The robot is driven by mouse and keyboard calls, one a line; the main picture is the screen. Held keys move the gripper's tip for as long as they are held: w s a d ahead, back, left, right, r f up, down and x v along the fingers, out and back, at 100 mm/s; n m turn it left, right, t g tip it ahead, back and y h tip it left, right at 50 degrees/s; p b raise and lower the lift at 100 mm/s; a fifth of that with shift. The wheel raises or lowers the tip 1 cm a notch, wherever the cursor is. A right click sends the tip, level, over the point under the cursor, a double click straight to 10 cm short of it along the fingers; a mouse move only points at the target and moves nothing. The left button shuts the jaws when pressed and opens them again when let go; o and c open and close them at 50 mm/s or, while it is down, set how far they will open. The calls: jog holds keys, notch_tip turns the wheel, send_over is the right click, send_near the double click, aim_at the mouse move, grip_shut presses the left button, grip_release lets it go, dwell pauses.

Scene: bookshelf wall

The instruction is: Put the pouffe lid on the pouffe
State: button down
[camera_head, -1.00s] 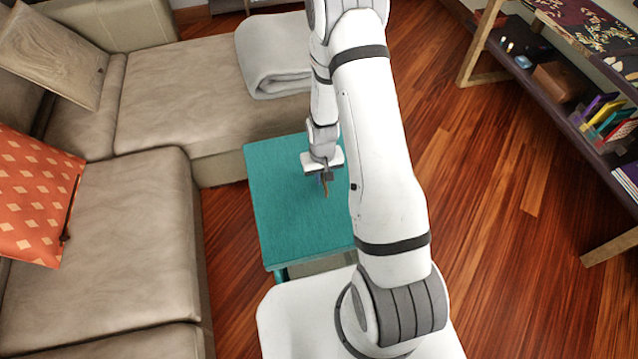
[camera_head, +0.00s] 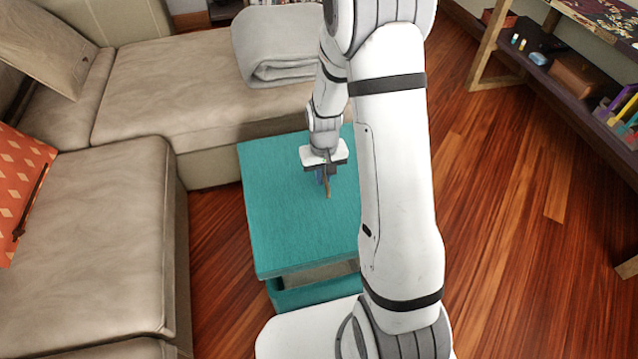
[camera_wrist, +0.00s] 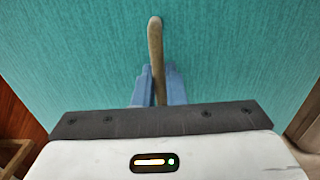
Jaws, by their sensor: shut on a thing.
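The teal square pouffe lid (camera_head: 285,220) is in the middle of the head view, and its teal top fills most of the wrist view (camera_wrist: 70,60). A tan handle (camera_wrist: 156,45) stands on its top. My gripper (camera_head: 325,178) is shut on this handle; its blue fingers (camera_wrist: 158,88) lie on both sides of it. The teal pouffe (camera_head: 312,294) shows below the lid's near edge, with a beige inner area between them. The lid covers most of the pouffe but not this near strip. The exact height gap is hard to tell.
A beige corner sofa (camera_head: 95,235) stands left of and behind the lid, with a grey folded blanket (camera_head: 278,45) on it. A dark shelf (camera_head: 565,85) with books is at the right. Wooden floor (camera_head: 510,210) is clear between.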

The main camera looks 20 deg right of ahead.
jog(key=shift+s+f+b, duration=0.15)
jog(key=shift+f+b, duration=0.65)
jog(key=shift+b, duration=0.8)
jog(key=shift+s+f+b, duration=0.1)
jog(key=shift+f+b, duration=0.7)
jog(key=shift+b, duration=0.8)
jog(key=shift+f, duration=0.15)
notch_tip(320, 180, down, 6)
jog(key=b, duration=0.5)
jog(key=shift+f+b, duration=0.55)
jog(key=shift+f, duration=0.15)
jog(key=shift+f+b, duration=0.35)
jog(key=shift+f, duration=0.6)
jog(key=shift+s, duration=0.1)
jog(key=c, duration=1.4)
grip_release()
